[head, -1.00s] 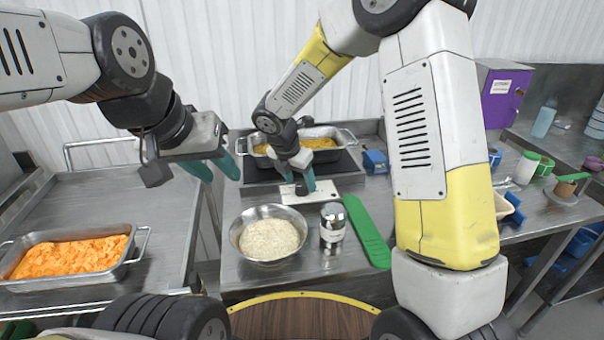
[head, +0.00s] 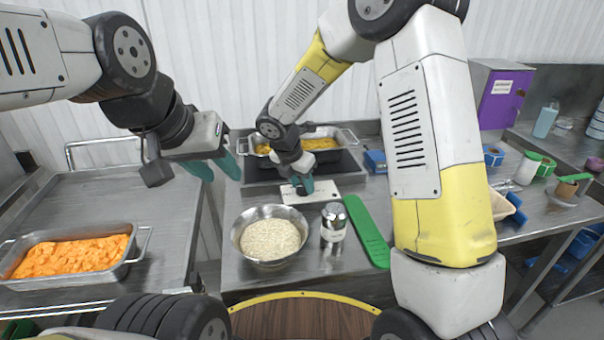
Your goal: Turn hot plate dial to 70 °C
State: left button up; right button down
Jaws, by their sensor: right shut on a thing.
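The hot plate (head: 262,178) stands at the back of the middle counter, with a metal pan (head: 345,135) of orange-yellow food on it. Its white front panel (head: 325,190) faces me and carries a dark dial, now mostly hidden by my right gripper (head: 302,187). My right gripper points down at the panel, its teal fingers shut on the dial. The dial's markings are too small to read. My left gripper (head: 219,170) hangs open and empty in the air, left of the hot plate and above the gap between the counters.
A metal bowl (head: 240,240) of rice, a shaker (head: 333,224) and a green board-like tool (head: 366,232) stand in front of the panel. A pan (head: 137,250) of orange food is on the left counter. A blue item (head: 374,161) sits right of the hot plate.

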jog(key=shift+m, duration=0.3)
jog(key=m, duration=0.2)
jog(key=m+g+h, duration=0.1)
jog(key=m, duration=0.1)
jog(key=shift+w+a+m, duration=0.15)
jog(key=shift+m, duration=0.25)
jog(key=m+g, duration=0.1)
jog(key=m, duration=0.2)
jog(key=m+g, duration=0.2)
jog(key=m, duration=0.1)
jog(key=shift+w+m+h, duration=0.15)
jog(key=shift+m+h, duration=0.15)
jog(key=shift+h, duration=0.1)
jog(key=m+g, duration=0.1)
jog(key=m, duration=0.2)
jog(key=m+g, duration=0.1)
jog(key=m, duration=0.2)
jog(key=shift+w+y, duration=0.15)
jog(key=shift+y, duration=0.25)
jog(key=m, duration=0.2)
jog(key=m+g+y, duration=0.1)
jog(key=m, duration=0.2)
jog(key=shift+d+g+y, duration=0.2)
jog(key=shift+g+y, duration=0.1)
jog(key=shift+m, duration=0.4)
jog(key=c, duration=0.9)
grip_release()
jog(key=shift+w, duration=0.1)
